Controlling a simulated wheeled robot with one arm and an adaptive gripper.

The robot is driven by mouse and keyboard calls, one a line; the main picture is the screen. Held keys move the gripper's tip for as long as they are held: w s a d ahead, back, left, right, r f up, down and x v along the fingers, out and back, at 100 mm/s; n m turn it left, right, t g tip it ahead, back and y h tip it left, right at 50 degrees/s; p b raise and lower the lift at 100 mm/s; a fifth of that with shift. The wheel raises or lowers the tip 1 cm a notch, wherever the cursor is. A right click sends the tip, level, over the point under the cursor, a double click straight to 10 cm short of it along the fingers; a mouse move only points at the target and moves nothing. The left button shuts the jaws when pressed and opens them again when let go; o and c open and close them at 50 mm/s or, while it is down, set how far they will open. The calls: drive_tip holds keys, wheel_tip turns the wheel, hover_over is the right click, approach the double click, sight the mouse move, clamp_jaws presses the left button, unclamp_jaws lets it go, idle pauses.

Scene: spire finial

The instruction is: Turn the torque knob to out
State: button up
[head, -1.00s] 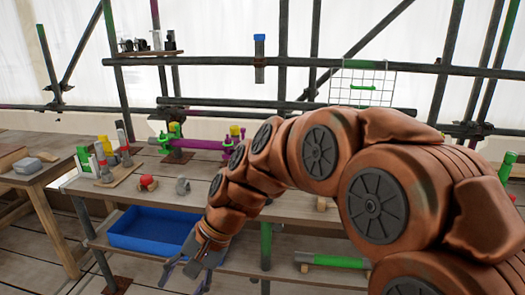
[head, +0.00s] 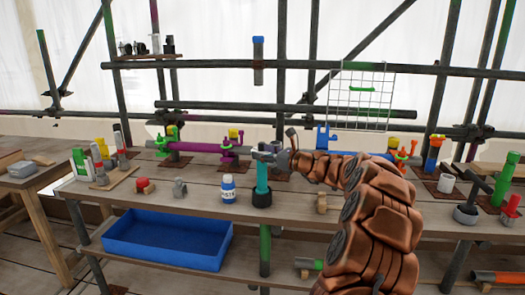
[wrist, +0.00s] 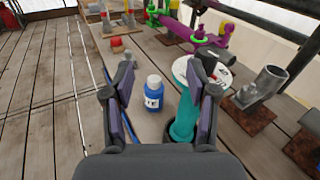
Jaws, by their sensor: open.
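A teal post (head: 263,176) stands in a dark round base on the bench, and it also shows in the wrist view (wrist: 184,122). A white dial (wrist: 182,68) tops it, with a dark knob piece and a small red mark at its right side. The knob's pointer setting cannot be read, as my right finger covers part of the dial. My gripper (wrist: 163,92) is open and empty, its right finger over or beside the dial; whether they touch cannot be told. In the head view my gripper (head: 268,152) is at the post's top and hides the dial.
A magenta pipe (head: 198,147) with green clamps runs behind. A grey tube on a rusty plate (wrist: 262,88) stands right of the dial. A blue tray (head: 165,240) sits on the lower shelf.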

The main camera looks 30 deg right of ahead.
sight(262, 146)
drive_tip(key=d+m+h, duration=0.2)
drive_tip(key=d, duration=0.4)
drive_tip(key=shift+t, duration=0.4)
drive_tip(key=shift+a+f+p+x, duration=0.2)
drive_tip(key=shift+p+x, duration=0.1)
drive_tip(key=shift+x, duration=1.65)
drive_tip(key=shift+a+f+p+x, duration=0.15)
drive_tip(key=shift+p+x, duration=0.1)
drive_tip(key=shift+x, duration=1.7)
drive_tip(key=shift+c, duration=0.4)
clamp_jaws()
